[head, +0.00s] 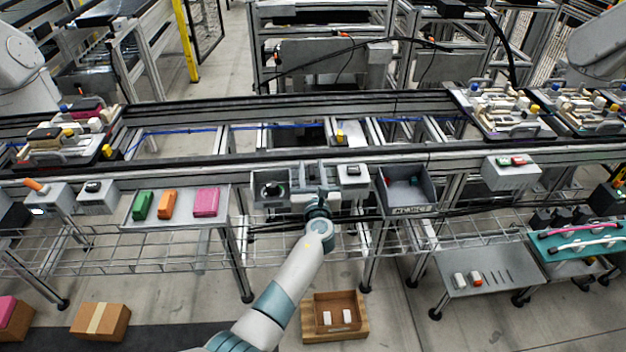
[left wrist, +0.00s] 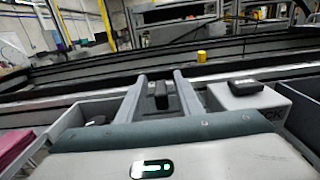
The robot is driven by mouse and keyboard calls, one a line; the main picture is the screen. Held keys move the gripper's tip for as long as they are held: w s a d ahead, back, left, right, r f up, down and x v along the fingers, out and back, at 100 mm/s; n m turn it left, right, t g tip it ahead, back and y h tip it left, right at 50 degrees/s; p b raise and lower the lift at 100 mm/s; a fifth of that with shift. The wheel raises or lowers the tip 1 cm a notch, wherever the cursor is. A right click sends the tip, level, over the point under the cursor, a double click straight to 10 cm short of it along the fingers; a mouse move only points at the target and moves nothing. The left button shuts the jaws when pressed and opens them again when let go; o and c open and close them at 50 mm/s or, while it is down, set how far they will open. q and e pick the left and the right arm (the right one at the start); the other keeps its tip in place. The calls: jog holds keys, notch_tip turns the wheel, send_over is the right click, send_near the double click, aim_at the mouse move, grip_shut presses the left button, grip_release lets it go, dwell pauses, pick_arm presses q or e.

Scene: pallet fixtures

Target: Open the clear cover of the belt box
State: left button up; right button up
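I cannot tell for sure which unit is the belt box, and no clear cover can be made out. A grey box (head: 258,182) with a dark round part and a spot of green stands left of my left gripper (head: 312,175) in the head view. A small grey box (head: 352,182) with a black piece on top is just right of the gripper; it also shows in the left wrist view (left wrist: 265,105). In that view my left gripper (left wrist: 158,85) has its fingers apart, with a dark object (left wrist: 158,98) visible between or beyond them. Contact cannot be told. My right gripper is out of view.
A grey open bin (head: 425,203) stands further right. A tray (head: 185,220) with green, orange and pink pieces is at left. The conveyor rail (head: 400,157) runs behind the boxes, with loaded fixtures (head: 500,112) at right. A cardboard box (head: 335,330) is on the floor.

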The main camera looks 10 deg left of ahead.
pick_arm(q)
jog(key=b+v, duration=0.1)
jog(key=v, duration=1.6)
jog(key=shift+s+b, duration=0.2)
jog(key=shift+b, duration=0.15)
jog(key=s+f+n+g+h, duration=0.25)
jog(key=s+f+n, duration=0.2)
jog(key=f, duration=1.05)
jog(key=s+f+n+g+h, duration=0.1)
jog(key=s+f+n+g, duration=0.3)
jog(key=f, duration=1.2)
jog(key=s+a+f+n+g+h, duration=0.1)
jog(key=s+a+f+n+g, duration=0.2)
jog(key=s+f, duration=0.65)
jog(key=s+a+f+n+g, duration=0.25)
jog(key=s+f+n, duration=0.25)
jog(key=s+f, duration=0.45)
jog(key=s+a+f+n+g, duration=0.1)
jog(key=s+a+f+n, duration=0.2)
jog(key=s, duration=0.7)
jog(key=s+a+f+n+g, duration=0.2)
jog(key=s+n, duration=0.4)
jog(key=s, duration=0.3)
jog(key=s+a+f+n+g, duration=0.1)
jog(key=s+a+f+n, duration=0.3)
jog(key=s, duration=0.6)
jog(key=shift+s+a+f+n, duration=0.3)
jog(key=shift+a+n, duration=0.15)
jog(key=shift+a, duration=0.1)
